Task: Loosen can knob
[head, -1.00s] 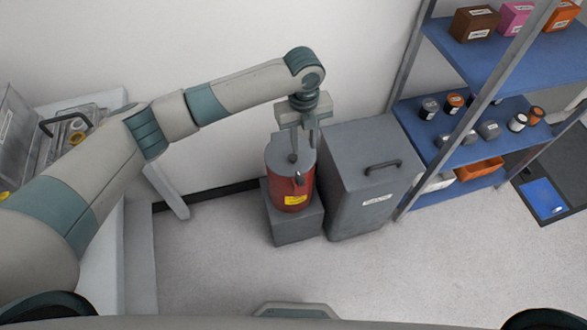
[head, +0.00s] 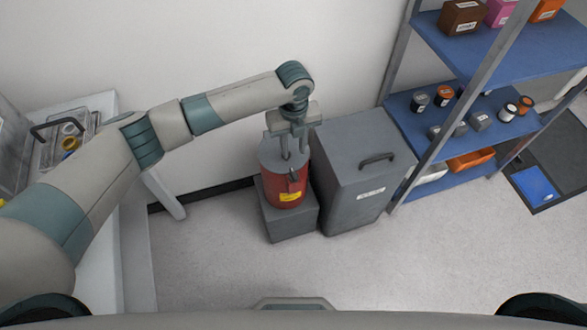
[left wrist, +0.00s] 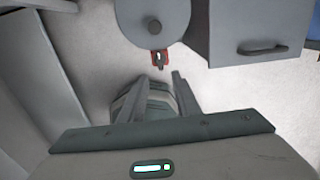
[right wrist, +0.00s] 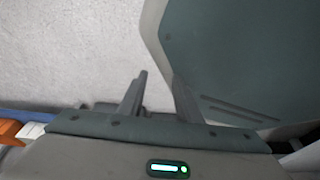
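The red can (head: 287,192) with a grey lid and yellow label stands upright on a grey block (head: 290,222). My left gripper (head: 294,153) points down just over the lid. Its fingers (left wrist: 158,80) are apart with nothing seen between them; I cannot tell if they touch the lid. My right gripper (right wrist: 160,80) is open and empty, outside the head view.
A grey lidded bin (head: 360,170) with a handle stands close to the can's right. Blue shelves (head: 465,125) with small jars and boxes are farther right. A white table (head: 95,230) is at the left, with a wall behind. Floor in front is clear.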

